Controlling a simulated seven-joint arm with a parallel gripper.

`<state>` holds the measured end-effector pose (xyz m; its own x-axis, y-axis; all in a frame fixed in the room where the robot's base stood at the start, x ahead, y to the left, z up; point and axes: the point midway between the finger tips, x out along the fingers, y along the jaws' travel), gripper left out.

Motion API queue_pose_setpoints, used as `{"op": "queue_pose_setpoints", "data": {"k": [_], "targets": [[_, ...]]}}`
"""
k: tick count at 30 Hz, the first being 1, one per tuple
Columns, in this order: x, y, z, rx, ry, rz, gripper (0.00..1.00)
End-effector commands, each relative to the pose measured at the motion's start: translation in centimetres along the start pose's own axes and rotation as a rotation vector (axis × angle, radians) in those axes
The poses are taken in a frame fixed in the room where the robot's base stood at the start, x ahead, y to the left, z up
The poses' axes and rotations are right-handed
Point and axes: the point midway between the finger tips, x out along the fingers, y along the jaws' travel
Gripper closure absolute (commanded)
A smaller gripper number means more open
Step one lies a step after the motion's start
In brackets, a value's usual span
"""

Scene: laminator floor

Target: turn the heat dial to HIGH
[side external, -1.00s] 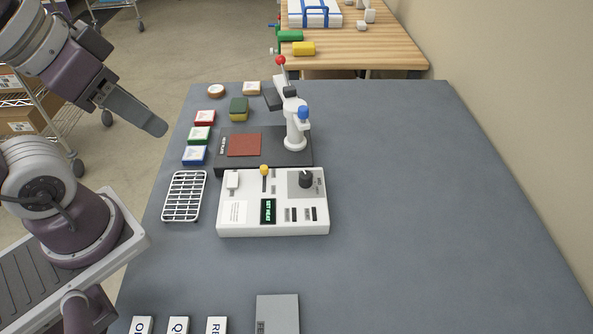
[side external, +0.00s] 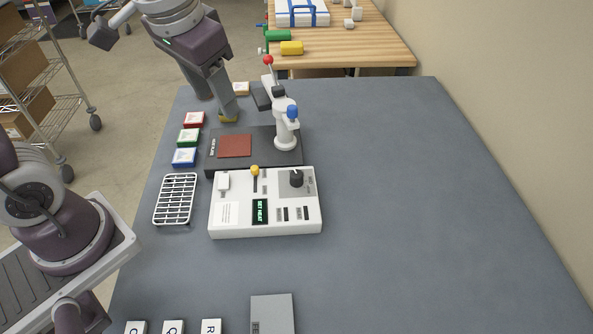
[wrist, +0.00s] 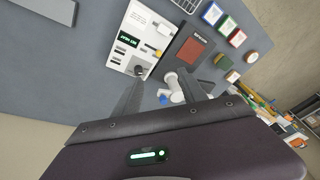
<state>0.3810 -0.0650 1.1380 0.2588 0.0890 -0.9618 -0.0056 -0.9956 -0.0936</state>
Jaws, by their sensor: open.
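The heat dial (side external: 296,179) is a black round knob on a grey plate at the upper right of the white control box (side external: 265,229). The dial (wrist: 140,71) also shows in the wrist view, close to one fingertip in the picture. Its marks are too small to read. The box's green display (side external: 260,211) seems to read SET HEAT. My gripper (side external: 217,106) is at the table's far left, well away from the dial, beyond the dark hot plate. In the wrist view my gripper (wrist: 161,74) has its two fingers spread with nothing held between them.
A white jointed stand (side external: 286,135) with red and blue knobs rises behind the box. A yellow-knobbed lever (side external: 255,171) is left of the dial. A wire rack (side external: 175,199) and several coloured blocks lie left. The table's right side (side external: 420,200) is clear.

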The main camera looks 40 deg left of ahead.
Motion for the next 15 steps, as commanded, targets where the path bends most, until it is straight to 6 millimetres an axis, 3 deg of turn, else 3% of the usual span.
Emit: {"op": "queue_pose_setpoints", "data": {"k": [3, 7, 10, 15], "targets": [[6.2, 2.9, -4.3, 0.015, -0.116, 0.02, 0.51], [12.5, 6.0, -6.5, 0.005, -0.203, 0.06, 0.51], [15.6, 7.5, -7.0, -0.01, -0.244, 0.083, 0.51], [18.0, 8.3, -6.9, -0.019, -0.264, 0.093, 0.51]]}}
